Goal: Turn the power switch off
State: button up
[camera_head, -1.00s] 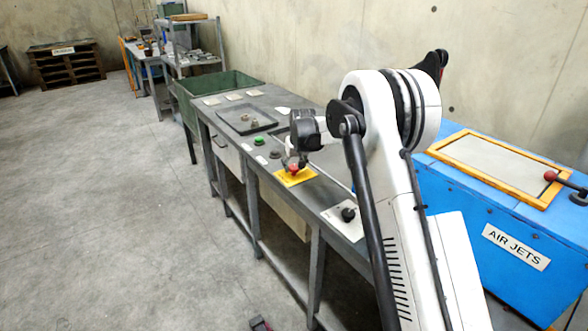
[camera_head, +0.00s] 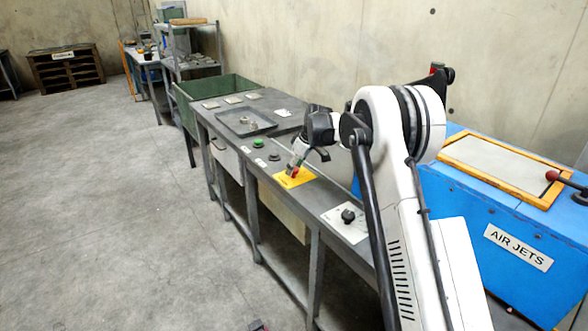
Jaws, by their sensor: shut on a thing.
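A red knob (camera_head: 293,172) sits on a yellow plate (camera_head: 294,182) on the grey workbench. My gripper (camera_head: 296,165) reaches down at a tilt from the upper right and is shut on the red knob, partly hiding it. A black knob (camera_head: 348,215) stands on a white plate (camera_head: 336,226) nearer to me on the bench. A green button (camera_head: 257,143) and a dark button (camera_head: 274,156) lie beyond the yellow plate. The labels are too small to read, so I cannot tell which control is the power switch.
The grey workbench (camera_head: 212,118) holds a dark tray (camera_head: 232,131) with small parts. A green bin (camera_head: 225,88) stands behind its far end. A blue "AIR JETS" cabinet (camera_head: 470,220) is at right, near my arm. The concrete floor at left is clear.

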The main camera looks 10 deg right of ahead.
dwell(0.5)
jog(key=o, duration=1.1)
jog(key=shift+o, duration=0.2)
jog(key=shift+d+r, duration=0.1)
jog(key=v, duration=1.1)
jog(key=shift+r, duration=0.35)
jog(key=shift+s+d, duration=0.1)
